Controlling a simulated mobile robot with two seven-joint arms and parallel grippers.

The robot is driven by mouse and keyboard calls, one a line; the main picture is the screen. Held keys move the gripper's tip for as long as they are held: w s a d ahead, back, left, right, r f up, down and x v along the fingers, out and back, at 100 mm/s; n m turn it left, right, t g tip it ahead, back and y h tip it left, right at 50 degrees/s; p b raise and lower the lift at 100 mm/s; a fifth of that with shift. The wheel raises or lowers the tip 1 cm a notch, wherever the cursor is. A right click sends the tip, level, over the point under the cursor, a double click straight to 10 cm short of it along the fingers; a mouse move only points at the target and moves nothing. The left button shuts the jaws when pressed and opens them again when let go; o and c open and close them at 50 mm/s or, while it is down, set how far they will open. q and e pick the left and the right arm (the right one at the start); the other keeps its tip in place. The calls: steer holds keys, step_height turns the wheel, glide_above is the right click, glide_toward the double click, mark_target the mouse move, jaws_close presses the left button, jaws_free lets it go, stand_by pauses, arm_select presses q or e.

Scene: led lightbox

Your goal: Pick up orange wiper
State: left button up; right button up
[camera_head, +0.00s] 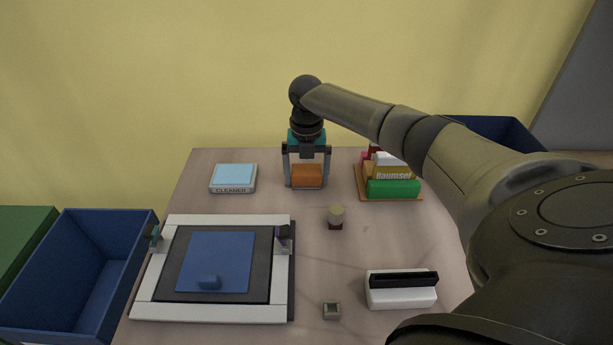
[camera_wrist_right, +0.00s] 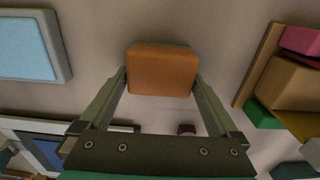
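The orange wiper (camera_head: 307,176) is a small block near the back middle of the table. It also shows in the right wrist view (camera_wrist_right: 162,70), top centre, between the fingertips. My right gripper (camera_head: 307,181) points down over the wiper, one finger on each side. Its fingers stand wide apart at the ends of the gripper body, close to the wiper's sides; I cannot tell whether they touch it. The wiper appears to be at table level. My left gripper is not in view.
A cleaner box (camera_head: 232,178) lies left of the wiper, and an orange-brown tray (camera_head: 390,197) with coloured packs stands right. In front are a lightbox frame (camera_head: 210,312), a small round-topped piece (camera_head: 336,216) and a black-and-white eraser (camera_head: 401,290). Blue bins (camera_head: 75,262) flank the table.

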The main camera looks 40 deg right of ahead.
steer(key=c, duration=1)
step_height(320, 180, up, 14)
steer(key=r+p, duration=0.1)
steer(key=p, duration=0.3)
step_height(320, 180, up, 5)
steer(key=p, duration=0.1)
glide_above(306, 172)
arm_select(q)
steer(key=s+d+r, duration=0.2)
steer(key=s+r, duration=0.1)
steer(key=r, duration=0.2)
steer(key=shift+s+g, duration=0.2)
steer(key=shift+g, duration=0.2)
arm_select(e)
steer(key=shift+s, duration=0.1)
